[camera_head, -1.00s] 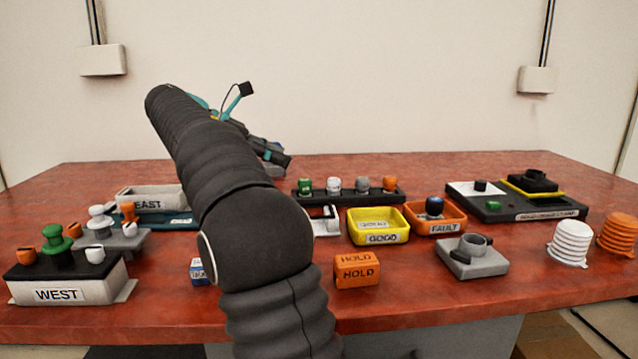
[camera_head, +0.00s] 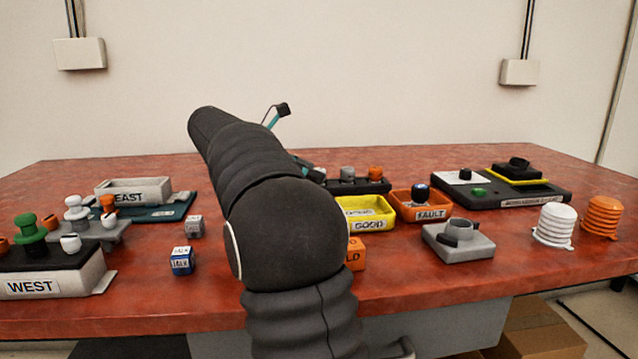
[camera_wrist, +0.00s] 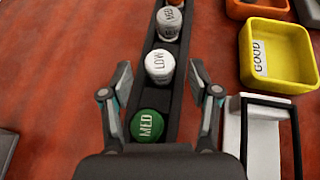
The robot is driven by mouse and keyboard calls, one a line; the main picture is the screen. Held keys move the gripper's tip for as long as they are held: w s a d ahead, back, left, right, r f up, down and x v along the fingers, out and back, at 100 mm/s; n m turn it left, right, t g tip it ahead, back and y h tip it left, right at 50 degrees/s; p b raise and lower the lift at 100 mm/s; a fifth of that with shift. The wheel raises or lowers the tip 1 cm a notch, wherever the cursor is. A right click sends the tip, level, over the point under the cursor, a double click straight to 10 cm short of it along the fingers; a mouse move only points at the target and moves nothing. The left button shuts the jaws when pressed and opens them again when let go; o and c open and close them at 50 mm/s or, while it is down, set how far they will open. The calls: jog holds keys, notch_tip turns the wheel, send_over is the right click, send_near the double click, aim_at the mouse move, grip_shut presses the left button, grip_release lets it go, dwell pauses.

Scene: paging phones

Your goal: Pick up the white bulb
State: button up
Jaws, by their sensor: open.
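The white bulb (camera_wrist: 160,66), marked LOW on its top, stands in a black rack (camera_wrist: 176,100) in the wrist view. My gripper (camera_wrist: 160,74) is open above the rack, with one finger on each side. The white bulb shows between and slightly beyond the fingertips, touching neither. A green bulb (camera_wrist: 147,125) marked MED shows nearer the palm, between the fingers. A grey bulb (camera_wrist: 169,22) stands farther along the rack. In the head view my arm hides the white bulb, the green bulb and most of my gripper.
A yellow GOOD tray (camera_wrist: 246,68) and a white bracket (camera_wrist: 262,140) lie right of the rack. In the head view, the orange FAULT tray (camera_head: 434,212) and a grey socket block (camera_head: 457,241) are farther right. The WEST box (camera_head: 60,283) with several bulbs stands at left.

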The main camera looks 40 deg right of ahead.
jog(key=shift+x, duration=0.8)
jog(key=c, duration=1.1)
jog(key=shift+r, duration=0.2)
